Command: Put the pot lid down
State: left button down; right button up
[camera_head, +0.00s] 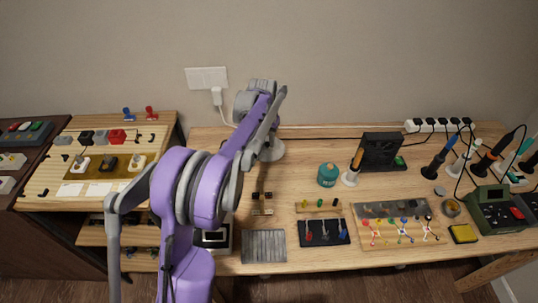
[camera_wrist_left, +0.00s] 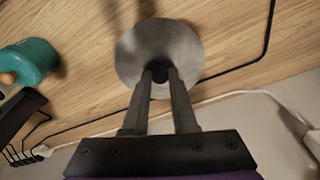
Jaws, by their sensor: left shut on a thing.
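The pot lid is a round grey metal disc with a dark knob. In the left wrist view the lid (camera_wrist_left: 130,55) fills the upper middle, over the wooden table top. My left gripper (camera_wrist_left: 160,75) is shut on its knob. In the head view the lid (camera_head: 274,151) shows as a grey disc near the back of the table, partly hidden by my left arm and gripper (camera_head: 266,138). I cannot tell whether its rim touches the wood. My right gripper is not in view.
A black cable runs along the table's back edge near the lid. Bare wood (camera_head: 295,172) lies between lid and pot.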

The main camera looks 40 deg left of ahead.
aim_at(267, 148)
pick_arm(q)
jog(key=shift+f, duration=2.85)
jog(key=shift+f, duration=0.15)
jog(key=c, duration=0.7)
grip_release()
